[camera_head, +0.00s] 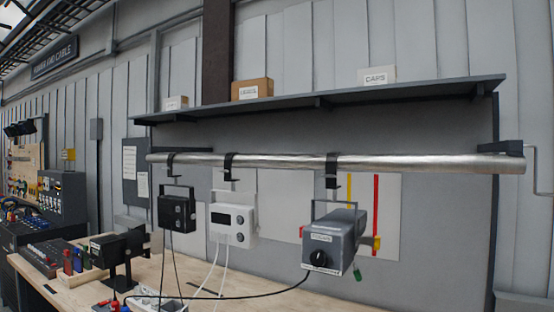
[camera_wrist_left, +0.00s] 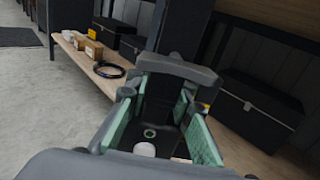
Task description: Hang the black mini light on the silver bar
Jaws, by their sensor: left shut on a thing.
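The silver bar (camera_head: 400,162) runs across the wall below a shelf in the head view. Three black straps with hooks hang from it. A small black device with knobs (camera_head: 177,210), a white device (camera_head: 233,222) and a grey device (camera_head: 335,240) hang below the hooks. A black lamp-like thing (camera_head: 110,250), which looks like the black mini light, stands on the bench at the lower left. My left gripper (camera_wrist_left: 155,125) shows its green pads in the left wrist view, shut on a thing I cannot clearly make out. My right gripper is not in view.
The wooden bench (camera_head: 290,300) holds tools at the left. Cables dangle from the hung devices. A crank (camera_head: 537,175) is at the bar's right end. Small boxes stand on the shelf (camera_head: 400,92). The wrist view shows a black case (camera_wrist_left: 260,108) and a cable coil (camera_wrist_left: 109,70).

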